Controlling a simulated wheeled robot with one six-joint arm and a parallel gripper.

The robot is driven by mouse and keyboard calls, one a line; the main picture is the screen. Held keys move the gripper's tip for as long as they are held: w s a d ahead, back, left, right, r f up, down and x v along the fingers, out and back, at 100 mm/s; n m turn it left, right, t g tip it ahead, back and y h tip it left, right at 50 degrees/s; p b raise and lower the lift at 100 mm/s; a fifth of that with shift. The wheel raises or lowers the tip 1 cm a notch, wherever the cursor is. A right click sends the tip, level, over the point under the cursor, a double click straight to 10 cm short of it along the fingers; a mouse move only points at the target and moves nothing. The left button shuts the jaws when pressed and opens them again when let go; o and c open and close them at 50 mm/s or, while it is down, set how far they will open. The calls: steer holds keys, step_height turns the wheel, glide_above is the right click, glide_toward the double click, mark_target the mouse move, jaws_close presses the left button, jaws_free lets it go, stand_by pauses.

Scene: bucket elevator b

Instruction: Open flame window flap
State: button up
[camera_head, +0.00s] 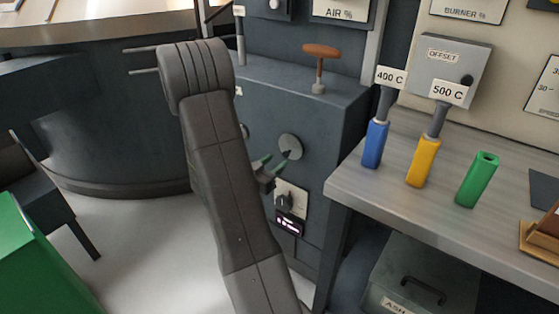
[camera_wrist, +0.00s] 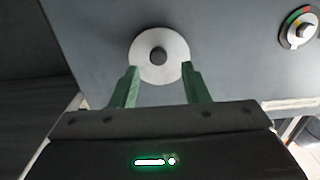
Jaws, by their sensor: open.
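The flame window flap appears to be the round grey disc (camera_head: 291,147) on the front of the dark blue-grey cabinet. In the wrist view the disc (camera_wrist: 174,48) is pale, with a small dark knob (camera_wrist: 158,55) at its centre. It lies flat against the panel. My gripper (camera_head: 275,160) has green fingers and is in front of the cabinet, beside the disc's lower left. In the wrist view my gripper (camera_wrist: 160,67) is open and empty, its fingertips overlapping the disc's lower left and right edges. Contact cannot be told. My arm hides part of the cabinet front.
A brown-handled lever (camera_head: 320,52) stands on the cabinet top.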

mark_target(284, 155)
steer(key=shift+x, duration=1.85)
steer(key=shift+s+d, duration=0.1)
jaws_close()
